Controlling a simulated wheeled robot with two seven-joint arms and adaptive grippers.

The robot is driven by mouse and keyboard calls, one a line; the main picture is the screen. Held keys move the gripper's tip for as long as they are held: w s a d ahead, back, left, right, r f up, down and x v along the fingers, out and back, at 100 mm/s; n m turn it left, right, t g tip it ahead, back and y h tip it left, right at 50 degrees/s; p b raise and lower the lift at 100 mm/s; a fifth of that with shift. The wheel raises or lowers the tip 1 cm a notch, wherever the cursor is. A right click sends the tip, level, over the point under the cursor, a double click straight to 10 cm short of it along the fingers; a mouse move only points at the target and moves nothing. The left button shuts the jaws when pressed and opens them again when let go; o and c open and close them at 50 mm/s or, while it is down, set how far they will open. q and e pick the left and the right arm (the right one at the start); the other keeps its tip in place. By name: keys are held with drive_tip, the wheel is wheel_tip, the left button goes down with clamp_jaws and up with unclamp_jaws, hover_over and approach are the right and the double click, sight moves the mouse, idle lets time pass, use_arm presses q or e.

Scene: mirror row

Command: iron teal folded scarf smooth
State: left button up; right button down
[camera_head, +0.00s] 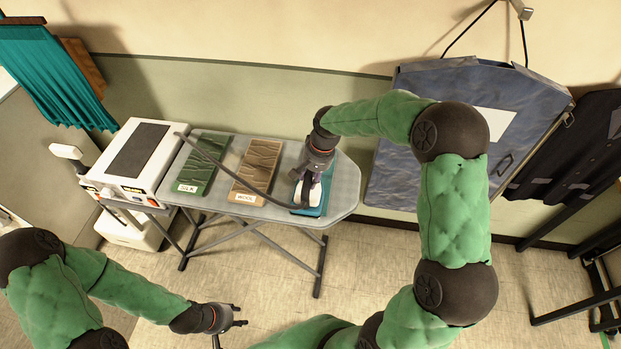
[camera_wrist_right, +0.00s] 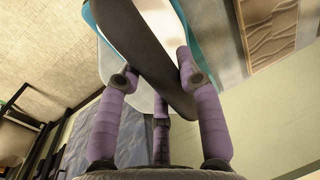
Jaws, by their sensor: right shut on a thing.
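The teal folded scarf (camera_head: 325,196) lies near the right end of the ironing board (camera_head: 347,180). The iron (camera_head: 303,197), white with a dark handle, is over the scarf and hides much of it. I cannot tell whether its sole touches the cloth. My right gripper (camera_head: 313,178) is shut on the iron's handle, and in the right wrist view its purple fingers (camera_wrist_right: 160,90) stand around the dark handle (camera_wrist_right: 158,55). My left gripper (camera_head: 234,326) is open and empty, low in front of the board.
A green SILK sample (camera_head: 205,160) and a brown WOOL sample (camera_head: 258,168) lie on the board. A white steam station (camera_head: 132,160) stands at its left end, with a dark hose (camera_head: 225,172) crossing to the iron. A blue garment panel (camera_head: 440,90) hangs behind, right.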

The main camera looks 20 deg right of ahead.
drive_tip(key=r, duration=0.1)
drive_tip(key=r+p, duration=0.1)
drive_tip(key=shift+w+d+r, duration=0.1)
drive_tip(key=shift+w+r, duration=0.1)
drive_tip(key=shift+r, duration=0.1)
drive_tip(key=shift+s+r+p, duration=0.1)
drive_tip(key=shift+r+p, duration=0.25)
drive_tip(key=shift+f, duration=0.1)
